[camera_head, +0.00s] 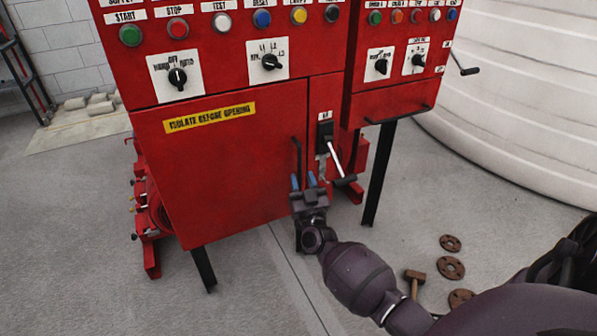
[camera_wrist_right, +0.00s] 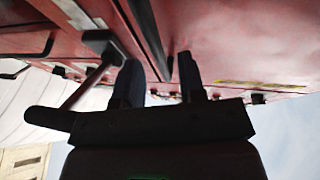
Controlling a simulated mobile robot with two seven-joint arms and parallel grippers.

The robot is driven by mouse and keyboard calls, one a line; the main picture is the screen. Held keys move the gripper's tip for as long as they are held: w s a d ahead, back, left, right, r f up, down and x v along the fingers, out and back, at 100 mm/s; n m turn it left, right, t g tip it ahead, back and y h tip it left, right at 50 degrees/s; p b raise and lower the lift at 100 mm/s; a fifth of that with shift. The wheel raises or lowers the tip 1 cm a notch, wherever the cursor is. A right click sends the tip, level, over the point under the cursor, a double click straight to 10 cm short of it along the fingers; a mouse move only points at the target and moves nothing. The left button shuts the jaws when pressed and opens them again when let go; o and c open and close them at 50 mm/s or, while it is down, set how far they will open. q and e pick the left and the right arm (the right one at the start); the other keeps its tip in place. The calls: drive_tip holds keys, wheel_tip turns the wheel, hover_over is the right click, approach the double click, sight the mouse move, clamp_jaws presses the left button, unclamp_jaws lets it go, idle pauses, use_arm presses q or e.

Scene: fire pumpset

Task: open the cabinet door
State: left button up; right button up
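The red cabinet door (camera_head: 225,165) carries a yellow "ISOLATE BEFORE OPENING" label and looks closed. Its black vertical handle (camera_head: 298,152) is at the door's right edge and shows as a dark bar in the right wrist view (camera_wrist_right: 148,38). My right gripper (camera_head: 303,181) is at the handle's lower end, with its two blue-tipped fingers apart. In the right wrist view the handle lines up with the gap between the fingers (camera_wrist_right: 160,82); I cannot tell whether they touch it. My left gripper is not in view.
An isolator lever (camera_head: 335,157) juts out just right of the handle, close to my right gripper; it also shows in the wrist view (camera_wrist_right: 88,85). Buttons and knobs (camera_head: 177,77) sit above the door. A hammer (camera_head: 415,279) and rusty discs (camera_head: 451,267) lie on the floor. The floor left-front is clear.

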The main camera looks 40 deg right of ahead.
sight(300, 172)
drive_tip(key=shift+x, duration=1.65)
drive_tip(key=shift+c, duration=0.5)
clamp_jaws()
